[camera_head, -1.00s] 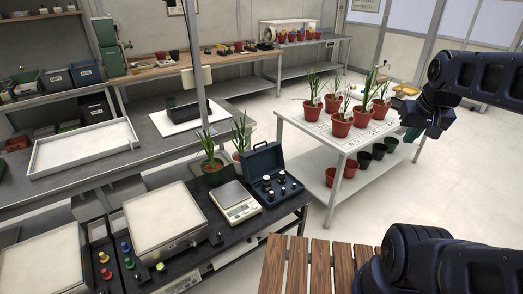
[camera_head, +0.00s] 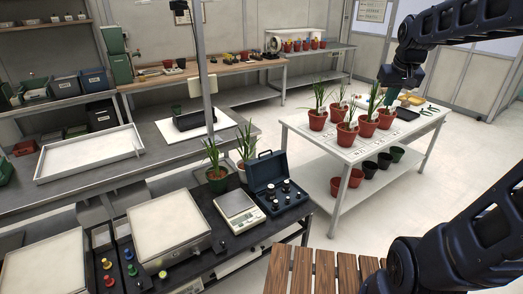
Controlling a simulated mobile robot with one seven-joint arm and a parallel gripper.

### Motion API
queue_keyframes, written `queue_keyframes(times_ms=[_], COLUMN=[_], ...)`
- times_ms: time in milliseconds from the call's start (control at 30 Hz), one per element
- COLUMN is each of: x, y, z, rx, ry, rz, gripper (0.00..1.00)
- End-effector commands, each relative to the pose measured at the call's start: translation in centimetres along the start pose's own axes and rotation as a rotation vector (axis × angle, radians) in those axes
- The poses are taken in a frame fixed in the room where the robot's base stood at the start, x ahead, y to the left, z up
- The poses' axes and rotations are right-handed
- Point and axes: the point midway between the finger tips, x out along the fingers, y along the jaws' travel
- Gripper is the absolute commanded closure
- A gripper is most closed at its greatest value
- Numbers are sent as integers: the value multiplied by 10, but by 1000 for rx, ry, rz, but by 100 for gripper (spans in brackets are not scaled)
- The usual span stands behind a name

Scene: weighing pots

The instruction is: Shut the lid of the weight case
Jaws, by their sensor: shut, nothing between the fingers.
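The blue weight case (camera_head: 266,204) stands on the black bench beside the scale. Its lid (camera_head: 265,170) is up, leaning back, with the handle on its top edge. Several dark weights (camera_head: 287,185) with pale tops sit in the case. My gripper (camera_head: 389,98) is shut and empty at the upper right, high up in front of the white plant table, well apart from the case. Its fingertips are small and dark against the pots behind.
A scale (camera_head: 237,207) stands directly left of the case, with potted plants (camera_head: 217,172) behind. A white table (camera_head: 405,129) with red pots is to the right; open floor lies between it and the bench. A wooden slatted surface (camera_head: 318,272) is in front.

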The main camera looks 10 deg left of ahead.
Motion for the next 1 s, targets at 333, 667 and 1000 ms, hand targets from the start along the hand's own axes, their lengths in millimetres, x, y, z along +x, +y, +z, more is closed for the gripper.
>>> queue_keyframes(times_ms=[333, 667, 1000], x=[34, 87, 162], y=[-33, -79, -141], z=[-111, -205, -284], rx=[-99, -191, -283], ry=[-25, -45, -65], rz=[-25, -52, -82], gripper=[100, 100, 100])
